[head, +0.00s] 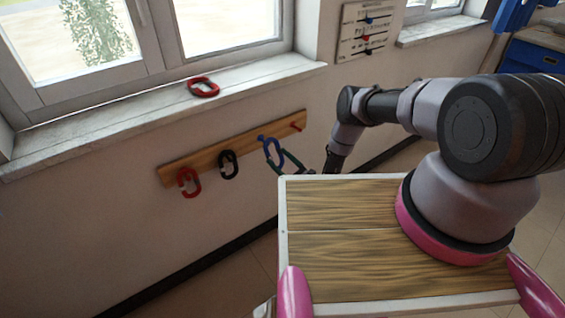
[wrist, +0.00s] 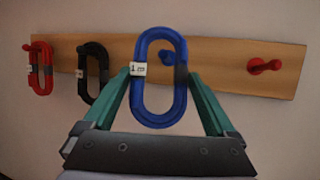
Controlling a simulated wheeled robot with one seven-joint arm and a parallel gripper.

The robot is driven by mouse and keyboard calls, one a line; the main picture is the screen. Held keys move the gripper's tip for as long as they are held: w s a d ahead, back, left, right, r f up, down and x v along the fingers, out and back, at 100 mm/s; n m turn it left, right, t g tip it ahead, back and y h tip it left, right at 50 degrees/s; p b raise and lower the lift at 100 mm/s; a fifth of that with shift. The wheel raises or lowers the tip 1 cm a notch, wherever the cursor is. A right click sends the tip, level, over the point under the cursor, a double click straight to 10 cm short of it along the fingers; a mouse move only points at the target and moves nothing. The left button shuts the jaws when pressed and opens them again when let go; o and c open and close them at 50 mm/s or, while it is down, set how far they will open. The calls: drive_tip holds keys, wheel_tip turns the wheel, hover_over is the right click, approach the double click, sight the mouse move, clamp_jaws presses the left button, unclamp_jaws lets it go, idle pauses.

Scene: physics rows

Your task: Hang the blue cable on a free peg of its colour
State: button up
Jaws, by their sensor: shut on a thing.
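My gripper (wrist: 158,76) has green fingers and is shut on the blue cable (wrist: 141,98), an upright oval loop with a white tag marked "1 m". In the head view the blue cable (head: 267,150) is at the rail's right part, by the blue peg (head: 261,138), with my gripper (head: 283,165) below and right of it. In the wrist view the blue peg (wrist: 167,57) shows through the upper part of the loop's opening. I cannot tell whether the peg tip has entered the loop.
The wooden rail (head: 205,160) holds a red cable (head: 182,184) and a black cable (head: 228,165) to the left. A bare red peg (wrist: 265,66) is at the right. Another red loop (head: 203,87) lies on the windowsill (head: 110,118). A sign (head: 366,30) hangs on the wall.

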drive_tip(key=shift+w+a+f, duration=0.2)
drive_tip(key=shift+w+a, duration=0.2)
drive_tip(key=shift+w, duration=0.2)
drive_tip(key=shift+w+a+f, duration=0.25)
drive_tip(key=shift+w+a, duration=0.2)
drive_tip(key=shift+w, duration=0.2)
drive_tip(key=shift+w+a+f, duration=0.2)
drive_tip(key=shift+w+a, duration=0.2)
drive_tip(key=shift+w, duration=0.2)
drive_tip(key=o, duration=1.1)
drive_tip(key=v, duration=0.7)
drive_tip(key=shift+s+d+f, duration=0.1)
drive_tip(key=shift+s+d, duration=0.05)
drive_tip(key=shift+d, duration=0.05)
